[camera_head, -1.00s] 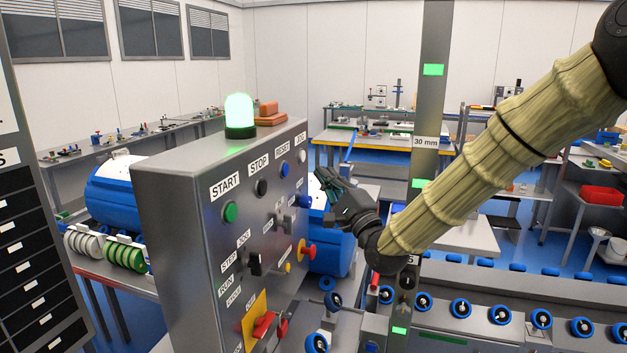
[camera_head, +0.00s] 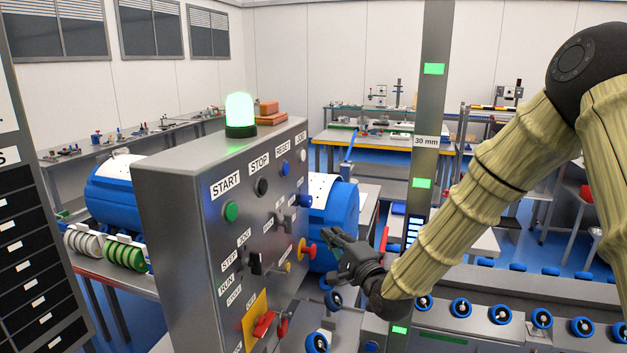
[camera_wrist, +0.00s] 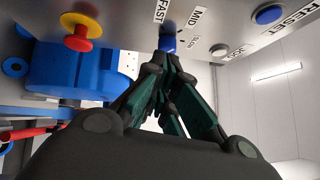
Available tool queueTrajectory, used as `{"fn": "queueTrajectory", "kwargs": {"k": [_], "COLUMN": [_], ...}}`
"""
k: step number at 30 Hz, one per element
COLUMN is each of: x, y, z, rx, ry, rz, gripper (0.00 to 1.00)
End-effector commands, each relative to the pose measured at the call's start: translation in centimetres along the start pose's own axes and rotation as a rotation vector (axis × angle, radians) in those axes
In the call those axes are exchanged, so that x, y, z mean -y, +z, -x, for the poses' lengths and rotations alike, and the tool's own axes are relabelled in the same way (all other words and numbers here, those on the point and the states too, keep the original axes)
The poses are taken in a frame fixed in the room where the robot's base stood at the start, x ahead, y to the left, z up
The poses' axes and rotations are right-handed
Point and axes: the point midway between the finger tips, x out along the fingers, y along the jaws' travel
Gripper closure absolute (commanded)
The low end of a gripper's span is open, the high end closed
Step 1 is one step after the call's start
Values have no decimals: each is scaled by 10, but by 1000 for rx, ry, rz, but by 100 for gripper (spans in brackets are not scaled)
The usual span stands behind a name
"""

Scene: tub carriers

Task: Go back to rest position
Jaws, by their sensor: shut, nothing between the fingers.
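My gripper (camera_head: 332,240) is in front of the right part of the grey control panel (camera_head: 180,220), apart from it as far as I can tell. Its fingers are closed together and hold nothing. In the wrist view my gripper (camera_wrist: 168,62) points at the panel, with the blue selector knob (camera_wrist: 167,43) just beyond the fingertips. The red and yellow emergency button (camera_head: 306,250) is left of the fingers; it also shows in the wrist view (camera_wrist: 80,35). My arm in its tan sleeve comes in from the right.
A green lamp (camera_head: 240,112) glows on top of the panel. A grey post (camera_head: 432,110) with green lights stands behind my arm. A roller conveyor (camera_head: 470,325) with blue wheels runs along the lower right. A blue drum (camera_head: 335,215) is behind the panel.

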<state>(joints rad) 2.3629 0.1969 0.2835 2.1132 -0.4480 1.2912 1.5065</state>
Motion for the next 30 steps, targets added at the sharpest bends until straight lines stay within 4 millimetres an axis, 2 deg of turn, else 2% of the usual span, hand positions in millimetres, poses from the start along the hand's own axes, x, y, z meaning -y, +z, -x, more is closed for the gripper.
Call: {"fn": "queueTrajectory", "kwargs": {"k": [1,6,11,15,20,21,23,29,30], "x": [-31,-119,-196,-257,-317,-330,-349,-402,-410], "y": [-3,-15,-22,-24,-23,-22,-20,-10,-7], "z": [11,53,104,156,222,240,267,366,388], "rx": [-15,-46,-41,-9,58,81,118,279,320], "ry": [62,263,459,631,823,872,942,1174,1220], "rz": [36,180,312,421,536,562,602,718,738], "gripper": [100,100,100,100,100,100,100,100,100]}}
